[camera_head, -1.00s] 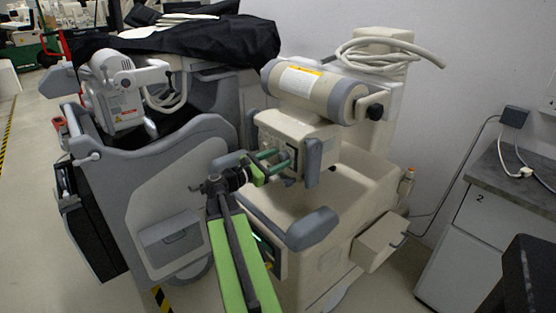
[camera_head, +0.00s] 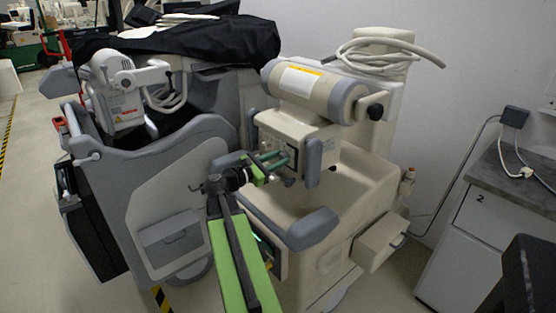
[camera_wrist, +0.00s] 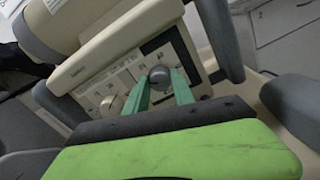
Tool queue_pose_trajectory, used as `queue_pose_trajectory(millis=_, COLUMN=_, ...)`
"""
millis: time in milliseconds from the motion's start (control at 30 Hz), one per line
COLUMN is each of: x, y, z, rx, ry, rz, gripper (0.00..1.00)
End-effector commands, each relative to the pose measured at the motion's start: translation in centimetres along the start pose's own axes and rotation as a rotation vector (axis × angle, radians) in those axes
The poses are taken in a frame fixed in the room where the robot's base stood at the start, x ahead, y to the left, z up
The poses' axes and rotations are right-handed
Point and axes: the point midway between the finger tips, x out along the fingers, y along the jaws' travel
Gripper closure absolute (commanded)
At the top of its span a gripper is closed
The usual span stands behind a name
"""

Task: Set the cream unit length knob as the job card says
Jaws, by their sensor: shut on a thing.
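The cream unit (camera_head: 300,130) has a control panel on its head, facing my arm. In the wrist view the panel (camera_wrist: 122,77) carries a dark round knob (camera_wrist: 160,74) and a pale knob (camera_wrist: 110,105) to its left. My gripper (camera_head: 284,159) reaches the panel from the front left. In the wrist view its green fingers (camera_wrist: 161,84) stand on both sides of the dark knob and are shut on it. The pale knob is clear of the fingers. The panel's small lettering and the knob's setting are too small to read. I see no readable job card.
A grey cart (camera_head: 150,185) with a black cover (camera_head: 200,45) stands close on the left. The cream unit's grey handle (camera_head: 312,228) lies below and right of my gripper. A drawer box (camera_head: 378,245) sticks out at right. A grey-topped cabinet (camera_head: 490,235) stands farther right.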

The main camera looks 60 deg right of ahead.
Motion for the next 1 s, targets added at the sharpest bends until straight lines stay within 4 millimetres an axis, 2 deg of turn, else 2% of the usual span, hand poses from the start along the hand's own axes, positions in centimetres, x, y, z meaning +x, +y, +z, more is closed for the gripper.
queue_pose_trajectory(millis=267, x=-0.07, y=-0.05, z=-0.06, rx=0.170, ry=0.002, rz=-0.001, gripper=1.00)
queue_pose_trajectory(millis=1000, x=-0.12, y=-0.12, z=-0.17, rx=0.869, ry=0.004, rz=-0.003, gripper=1.00)
